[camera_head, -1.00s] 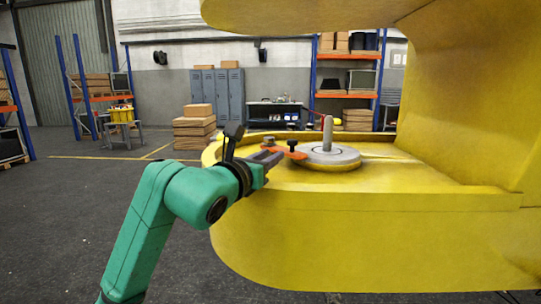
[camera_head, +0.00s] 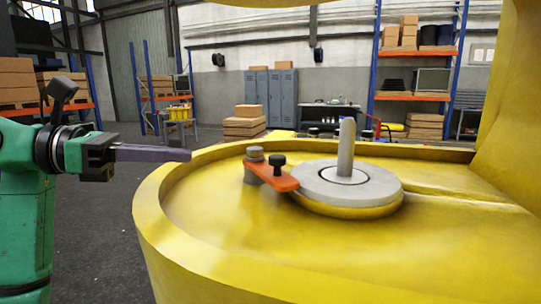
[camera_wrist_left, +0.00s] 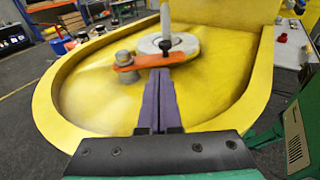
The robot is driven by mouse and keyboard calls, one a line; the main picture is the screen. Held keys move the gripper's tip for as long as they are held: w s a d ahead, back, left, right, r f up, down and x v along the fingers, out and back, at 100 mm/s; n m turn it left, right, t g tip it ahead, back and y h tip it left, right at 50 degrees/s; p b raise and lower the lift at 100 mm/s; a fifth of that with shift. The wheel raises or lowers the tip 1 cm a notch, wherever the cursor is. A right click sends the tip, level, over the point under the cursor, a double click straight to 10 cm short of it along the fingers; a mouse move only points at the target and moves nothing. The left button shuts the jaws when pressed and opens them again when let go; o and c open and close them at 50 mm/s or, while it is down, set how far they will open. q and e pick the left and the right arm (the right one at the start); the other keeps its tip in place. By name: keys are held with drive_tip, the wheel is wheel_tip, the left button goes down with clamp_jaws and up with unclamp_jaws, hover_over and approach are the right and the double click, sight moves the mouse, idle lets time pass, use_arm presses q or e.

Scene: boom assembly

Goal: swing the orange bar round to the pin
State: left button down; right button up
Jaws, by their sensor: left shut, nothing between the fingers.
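The orange bar (camera_head: 262,172) lies low on the yellow boom part (camera_head: 190,235). One end is at a grey bolt (camera_head: 255,153); a black knob (camera_head: 278,160) stands on it. Its other end reaches the rim of the round grey disc (camera_head: 375,182), from whose centre the grey pin (camera_head: 346,145) rises upright. Whether bar and disc touch is unclear. My left gripper (camera_head: 188,155) is shut and empty, left of the bar and apart from it. In the left wrist view its purple fingers (camera_wrist_left: 160,72) point toward the bar (camera_wrist_left: 150,61). My right gripper is not in view.
The yellow part has a raised rim (camera_head: 150,195) around its rounded end, and a yellow wall (camera_head: 510,140) rises at the right. Shelves, lockers (camera_head: 270,95) and stacked boxes (camera_head: 245,125) stand far behind. Open floor lies at the left.

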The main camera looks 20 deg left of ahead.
sight(270, 160)
use_arm(q)
drive_tip(key=shift+s+d+r, duration=0.1)
drive_tip(key=shift+s+r, duration=0.05)
drive_tip(key=shift+s+d+r+p, duration=0.15)
drive_tip(key=shift+s+d+p, duration=0.25)
drive_tip(key=shift+d+p, duration=0.2)
drive_tip(key=shift+x, duration=0.8)
drive_tip(key=p+x, duration=0.3)
drive_tip(key=x, duration=0.6)
drive_tip(key=shift+w+a, duration=0.1)
drive_tip(key=shift+w, duration=0.05)
drive_tip(key=shift+w+d, duration=0.25)
drive_tip(key=shift+d, duration=0.1)
drive_tip(key=shift+f, duration=0.2)
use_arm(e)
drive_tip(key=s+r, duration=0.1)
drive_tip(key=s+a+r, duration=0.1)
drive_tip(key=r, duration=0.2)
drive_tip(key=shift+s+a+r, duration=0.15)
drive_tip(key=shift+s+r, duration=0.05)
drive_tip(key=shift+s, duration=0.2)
use_arm(q)
drive_tip(key=shift+a, duration=0.1)
